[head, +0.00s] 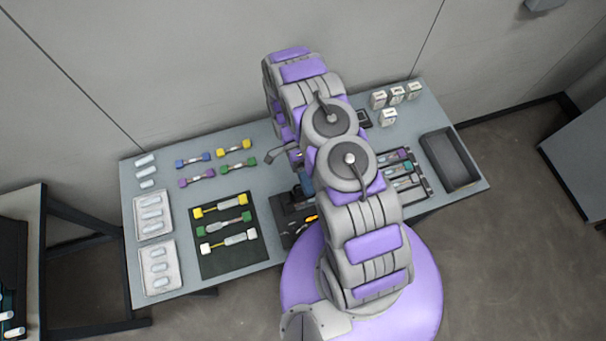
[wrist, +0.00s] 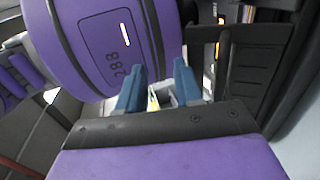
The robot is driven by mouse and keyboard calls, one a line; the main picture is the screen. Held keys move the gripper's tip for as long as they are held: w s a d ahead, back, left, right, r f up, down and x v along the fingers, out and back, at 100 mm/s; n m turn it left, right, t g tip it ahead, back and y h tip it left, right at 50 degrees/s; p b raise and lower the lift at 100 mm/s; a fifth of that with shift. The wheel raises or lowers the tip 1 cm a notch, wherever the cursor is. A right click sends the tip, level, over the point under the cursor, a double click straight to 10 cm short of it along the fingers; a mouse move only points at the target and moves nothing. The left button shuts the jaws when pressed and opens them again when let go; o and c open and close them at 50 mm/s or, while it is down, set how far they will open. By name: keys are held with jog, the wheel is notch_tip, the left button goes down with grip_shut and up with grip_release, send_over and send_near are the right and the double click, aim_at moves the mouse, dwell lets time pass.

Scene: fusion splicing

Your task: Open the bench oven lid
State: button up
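My gripper (wrist: 160,88) shows in the wrist view with its two blue fingers apart. A yellow and pale bit shows in the gap, and I cannot tell that anything is held. In the head view a blue part of it (head: 305,183) shows beside my arm, above a dark device (head: 292,212) on the table. This device may be the bench oven; my arm hides much of it and I cannot make out its lid. A dark ribbed piece (wrist: 245,62) stands right of the fingers in the wrist view; I cannot tell what it is.
The grey table (head: 185,290) holds a black mat (head: 228,264) with several coloured connector pieces, two pale trays (head: 140,232) (head: 145,282), loose connectors, small white boxes (head: 389,117), a rack (head: 421,178) and an empty dark bin (head: 451,158). Side tables stand left and right.

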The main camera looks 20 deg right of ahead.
jog(key=s, duration=0.9)
jog(key=shift+d+r, duration=0.2)
jog(key=shift+r, duration=0.25)
